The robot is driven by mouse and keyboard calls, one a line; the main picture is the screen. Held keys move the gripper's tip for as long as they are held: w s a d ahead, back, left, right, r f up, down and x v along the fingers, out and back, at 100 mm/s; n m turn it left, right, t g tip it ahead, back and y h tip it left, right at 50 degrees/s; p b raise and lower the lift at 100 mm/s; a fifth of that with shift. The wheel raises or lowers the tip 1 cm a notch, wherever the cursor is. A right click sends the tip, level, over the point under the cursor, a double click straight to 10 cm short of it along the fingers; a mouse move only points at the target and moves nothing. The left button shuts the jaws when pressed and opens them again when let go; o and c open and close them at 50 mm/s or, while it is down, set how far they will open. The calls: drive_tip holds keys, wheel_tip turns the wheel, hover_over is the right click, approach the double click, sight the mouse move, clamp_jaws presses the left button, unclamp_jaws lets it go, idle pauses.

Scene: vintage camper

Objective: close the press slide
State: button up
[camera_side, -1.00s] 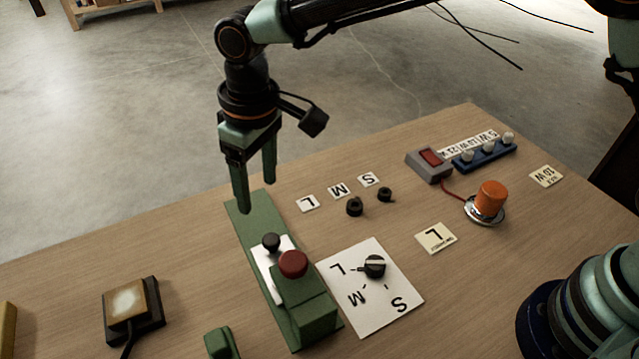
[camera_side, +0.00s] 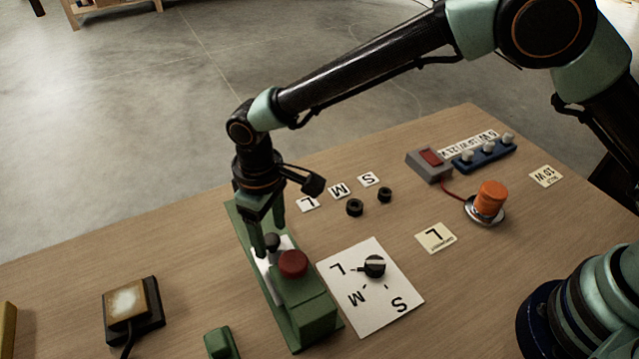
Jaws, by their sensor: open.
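The green press (camera_side: 312,316) stands on the wooden table, with a red button (camera_side: 292,263) on its block. Its white slide plate (camera_side: 262,270) carries a black knob (camera_side: 272,242) and lies along the rail beside and behind the red button. My gripper (camera_side: 269,237) points down over the press rail. Its jaws are open, with fingers near the black knob; I cannot tell whether they touch it. The gripper hides part of the rail and slide.
A white dial card (camera_side: 391,312) with a black selector knob (camera_side: 374,266) lies right of the press. Two black rings (camera_side: 355,207) sit behind it. A lit square pad (camera_side: 127,305) is at left, a green block (camera_side: 220,343) at front. An orange cylinder (camera_side: 491,197) stands at right.

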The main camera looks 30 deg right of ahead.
drive_tip(key=shift+f, duration=0.25)
clamp_jaws()
idle(1.4)
